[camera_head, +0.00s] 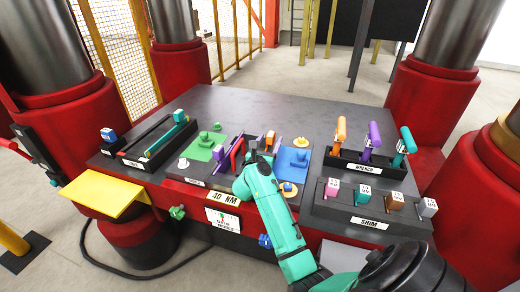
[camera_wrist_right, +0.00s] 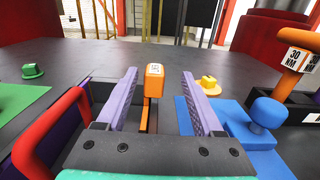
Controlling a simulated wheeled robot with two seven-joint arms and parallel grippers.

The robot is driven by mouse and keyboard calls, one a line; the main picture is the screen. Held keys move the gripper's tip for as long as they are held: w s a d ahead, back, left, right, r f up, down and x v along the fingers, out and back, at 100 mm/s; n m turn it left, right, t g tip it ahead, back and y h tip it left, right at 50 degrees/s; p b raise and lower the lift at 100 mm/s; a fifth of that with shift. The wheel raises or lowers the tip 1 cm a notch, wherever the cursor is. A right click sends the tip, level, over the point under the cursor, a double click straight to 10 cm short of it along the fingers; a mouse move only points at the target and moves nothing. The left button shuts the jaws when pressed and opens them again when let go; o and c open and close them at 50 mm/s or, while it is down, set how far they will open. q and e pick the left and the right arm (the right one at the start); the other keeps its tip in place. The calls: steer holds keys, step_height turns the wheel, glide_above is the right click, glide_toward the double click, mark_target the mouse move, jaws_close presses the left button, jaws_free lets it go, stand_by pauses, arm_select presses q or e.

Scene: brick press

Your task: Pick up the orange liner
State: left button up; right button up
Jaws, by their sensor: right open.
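The orange liner (camera_head: 270,136) stands upright near the middle of the dark table, with a white label on its block-shaped top. In the right wrist view the orange liner (camera_wrist_right: 154,82) shows between and beyond the two purple-faced fingers, with a thin orange stem below its head. My right gripper (camera_wrist_right: 160,76) is open, one finger on each side of the liner's line of sight; contact is not visible. In the head view my right gripper (camera_head: 264,149) is just in front of the liner and partly hides it. My left gripper is not in view.
A red handle (camera_wrist_right: 45,130) is close on the left, beside a green plate (camera_head: 203,148). A blue plate with a knob (camera_head: 298,158) is on the right. A torque-tool rack (camera_head: 365,167) and shim tray (camera_head: 350,211) stand farther right. The table's back is clear.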

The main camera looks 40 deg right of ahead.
mark_target(267, 142)
steer(key=w+d+f, duration=0.1)
steer(key=w, duration=0.1)
steer(key=shift+w+d+f, duration=0.35)
steer(key=shift+f, duration=0.05)
steer(key=shift+s+a+r, duration=0.2)
steer(key=shift+s+r, duration=0.3)
steer(key=shift+s, duration=0.25)
steer(key=c, duration=1)
jaws_close()
steer(key=shift+w+f, duration=0.1)
steer(key=shift+w, duration=0.2)
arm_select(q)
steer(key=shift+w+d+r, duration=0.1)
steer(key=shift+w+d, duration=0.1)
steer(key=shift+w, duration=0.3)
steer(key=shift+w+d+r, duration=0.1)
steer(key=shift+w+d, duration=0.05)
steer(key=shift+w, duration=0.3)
arm_select(e)
steer(key=shift+d+r, duration=0.1)
steer(key=shift+r, duration=0.1)
